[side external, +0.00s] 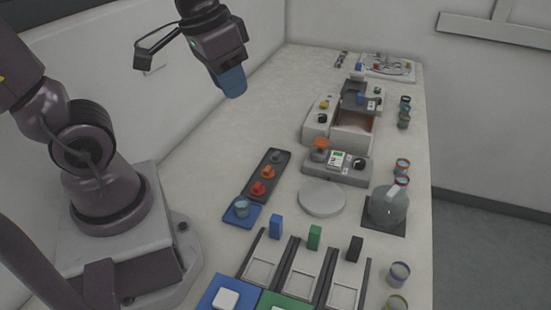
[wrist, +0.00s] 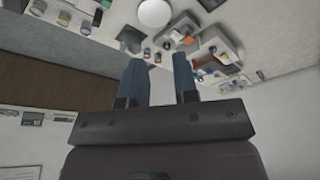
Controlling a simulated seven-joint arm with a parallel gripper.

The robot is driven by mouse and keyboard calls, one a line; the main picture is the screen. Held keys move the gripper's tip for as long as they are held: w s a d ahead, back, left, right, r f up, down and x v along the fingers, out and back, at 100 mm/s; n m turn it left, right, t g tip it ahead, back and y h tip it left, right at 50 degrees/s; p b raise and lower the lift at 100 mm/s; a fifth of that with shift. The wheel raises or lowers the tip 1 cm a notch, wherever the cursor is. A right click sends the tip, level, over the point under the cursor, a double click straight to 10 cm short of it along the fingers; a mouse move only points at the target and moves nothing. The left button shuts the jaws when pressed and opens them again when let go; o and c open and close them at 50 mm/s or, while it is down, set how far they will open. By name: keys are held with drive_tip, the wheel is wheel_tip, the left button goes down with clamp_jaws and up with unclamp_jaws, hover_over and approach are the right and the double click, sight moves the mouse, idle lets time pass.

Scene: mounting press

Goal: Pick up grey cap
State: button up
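The grey cap (side external: 277,156) sits at the far end of a dark rectangular tray (side external: 283,166), behind two orange-red caps. My gripper (side external: 233,88) is high above the bench, up and to the left of the tray in the side external view. In the wrist view, the blue fingers of my gripper (wrist: 160,72) stand apart with nothing between them. I cannot make out the grey cap in the wrist view.
Two orange-red caps (side external: 267,172) share the tray. A blue tray with a small jar (side external: 242,208) is in front. The bench behind the tray is clear.

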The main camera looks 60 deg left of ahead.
drive_tip(key=w+a+f+n+g, duration=0.3)
drive_tip(key=w+a+f, duration=0.4)
drive_tip(key=f, duration=0.1)
drive_tip(key=n, duration=0.5)
approach(275, 156)
wheel_tip(275, 156, down, 3)
drive_tip(key=shift+f, duration=0.25)
drive_tip(key=shift+w+a+f, duration=0.1)
drive_tip(key=shift+f, duration=1.3)
drive_tip(key=shift+w+a+f, duration=0.1)
drive_tip(key=shift+f, duration=1.35)
clamp_jaws()
